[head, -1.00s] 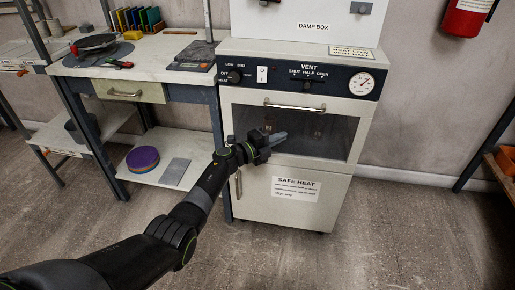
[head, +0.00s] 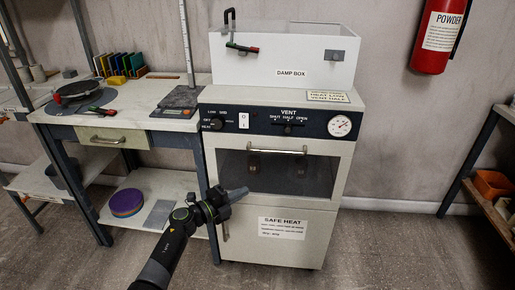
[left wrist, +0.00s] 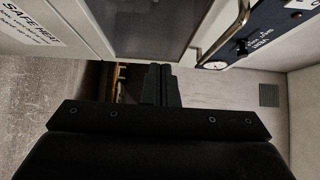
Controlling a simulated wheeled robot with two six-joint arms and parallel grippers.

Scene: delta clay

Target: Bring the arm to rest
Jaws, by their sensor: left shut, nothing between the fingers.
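My left gripper (head: 236,194) is shut and empty in the head view. It hangs in front of the white kiln-like cabinet (head: 330,213), near the lower edge of its dark glass door (head: 300,172). In the left wrist view the closed fingers (left wrist: 160,84) show at the middle, with the cabinet front above them and a curved door handle (left wrist: 222,35) at the upper right. I cannot tell from the pictures whether the gripper touches the door. My left arm (head: 175,250) reaches up from the bottom of the head view. My right gripper is not in view.
A workbench (head: 150,92) with a turntable (head: 78,92) and a scale (head: 177,101) stands to the left. A white damp box (head: 300,58) sits on the cabinet. A fire extinguisher (head: 432,40) hangs on the wall. Floor (head: 390,250) is clear at right.

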